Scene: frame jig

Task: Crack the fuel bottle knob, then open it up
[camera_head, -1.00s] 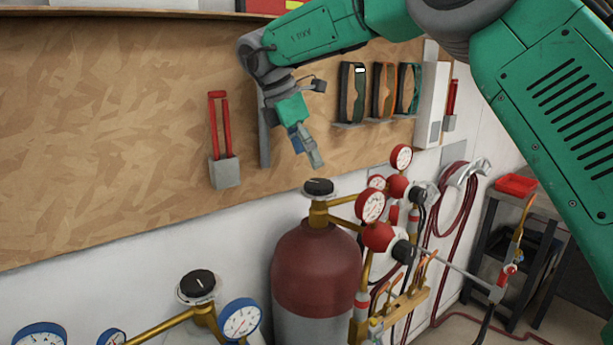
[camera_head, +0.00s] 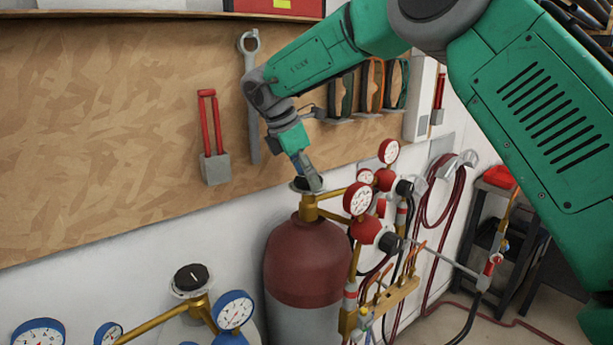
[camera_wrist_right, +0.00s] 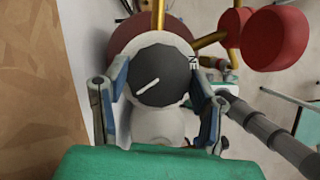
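The fuel bottle is the dark red cylinder (camera_head: 308,262) with a brass valve (camera_head: 309,210) on top. Its black knob (camera_head: 301,184) is partly hidden behind my right gripper (camera_head: 312,180), which comes down over it from above. In the right wrist view, the knob (camera_wrist_right: 163,76) carries a white line slanting up to the right. The fingers of my right gripper (camera_wrist_right: 158,82) are spread, one on each side of the knob; I cannot tell whether they touch it. My left gripper is not in view.
Red gauges (camera_head: 359,198) and a red regulator stand close to the right of the valve. A second bottle with a black knob (camera_head: 191,278) and blue gauges (camera_head: 233,309) is at lower left.

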